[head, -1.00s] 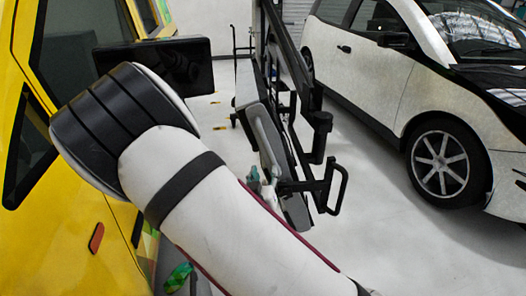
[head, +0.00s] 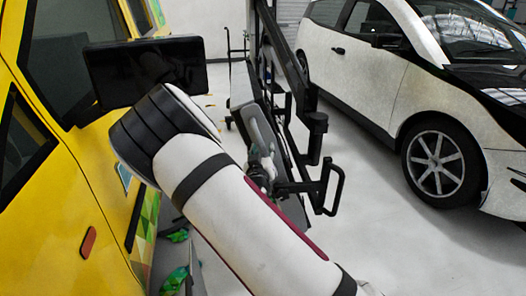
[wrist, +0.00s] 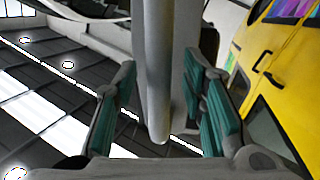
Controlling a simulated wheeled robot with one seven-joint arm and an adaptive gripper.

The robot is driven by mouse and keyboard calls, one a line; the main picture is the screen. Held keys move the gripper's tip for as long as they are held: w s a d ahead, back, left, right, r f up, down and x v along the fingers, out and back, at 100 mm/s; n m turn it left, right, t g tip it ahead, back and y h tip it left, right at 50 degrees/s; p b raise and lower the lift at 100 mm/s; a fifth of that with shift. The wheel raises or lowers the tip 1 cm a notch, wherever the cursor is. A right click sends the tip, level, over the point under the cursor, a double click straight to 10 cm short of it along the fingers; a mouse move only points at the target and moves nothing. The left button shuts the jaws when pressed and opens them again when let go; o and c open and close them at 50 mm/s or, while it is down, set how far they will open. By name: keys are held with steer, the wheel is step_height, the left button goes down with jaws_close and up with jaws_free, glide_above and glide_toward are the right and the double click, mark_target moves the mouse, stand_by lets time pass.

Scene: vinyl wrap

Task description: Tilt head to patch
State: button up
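The tilting head (head: 247,88) is a narrow dark panel on a black stand, seen nearly edge-on in the head view, with a grey bar along its face. My gripper (head: 262,172) is at the lower part of this face. In the wrist view, my gripper (wrist: 162,100) has its teal-padded fingers apart on either side of a grey bar (wrist: 158,70), with gaps beside the bar's near end. Contact at the fingertips is unclear. A green patterned vinyl area (head: 146,228) shows low on the yellow vehicle (head: 65,215); whether this is the patch is unclear.
A black U-shaped handle (head: 338,188) sticks out right of the stand. A black screen (head: 145,68) stands behind my arm at left. A white car (head: 380,85) is at right, with clear floor before it. Green scraps (head: 174,280) lie low at left.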

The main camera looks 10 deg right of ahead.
steer(key=shift+w+d, duration=0.15)
steer(key=shift+w, duration=0.15)
steer(key=shift+c, duration=0.6)
jaws_close()
steer(key=s+d+r+m, duration=0.1)
steer(key=d+m, duration=0.3)
steer(key=d, duration=0.3)
steer(key=shift+d+r+g+y, duration=0.2)
steer(key=shift+d+g+y, duration=0.1)
steer(key=shift+d+g, duration=0.1)
steer(key=shift+o, duration=0.6)
jaws_free()
steer(key=shift+a, duration=0.1)
